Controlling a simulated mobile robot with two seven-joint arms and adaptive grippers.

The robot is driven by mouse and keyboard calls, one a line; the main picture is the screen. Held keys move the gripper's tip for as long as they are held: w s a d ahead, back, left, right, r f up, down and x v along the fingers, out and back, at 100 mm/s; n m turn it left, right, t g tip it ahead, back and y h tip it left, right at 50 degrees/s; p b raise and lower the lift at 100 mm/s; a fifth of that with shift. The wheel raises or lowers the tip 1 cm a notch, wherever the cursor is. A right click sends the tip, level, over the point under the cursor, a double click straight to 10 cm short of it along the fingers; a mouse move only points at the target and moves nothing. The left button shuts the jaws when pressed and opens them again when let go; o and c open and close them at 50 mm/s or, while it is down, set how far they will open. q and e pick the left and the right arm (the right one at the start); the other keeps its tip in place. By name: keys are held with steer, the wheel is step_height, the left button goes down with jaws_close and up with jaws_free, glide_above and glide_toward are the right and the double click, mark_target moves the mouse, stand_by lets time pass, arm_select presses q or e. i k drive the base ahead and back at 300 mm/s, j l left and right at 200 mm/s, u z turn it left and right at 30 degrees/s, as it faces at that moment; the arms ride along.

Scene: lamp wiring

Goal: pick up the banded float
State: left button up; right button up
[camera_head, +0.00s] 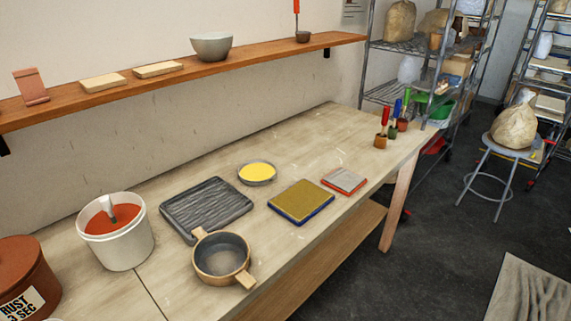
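I cannot tell for certain which thing is the banded float. Flat on the table lie an olive-yellow slab with a blue edge (301,201) and a smaller grey slab with a red edge (344,181). A white bucket (120,249) holds an orange-red fill, with a pale grey handle-like piece (107,207) sticking up in it. Neither of my grippers shows in the head view.
A shelf (180,75) runs above.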

mark_target(105, 201)
steer(key=u, duration=1.35)
steer(key=i+l, duration=0.1)
steer(key=l, duration=0.35)
steer(key=i+l+u, duration=0.15)
steer(key=l, duration=0.8)
steer(key=i+u, duration=0.05)
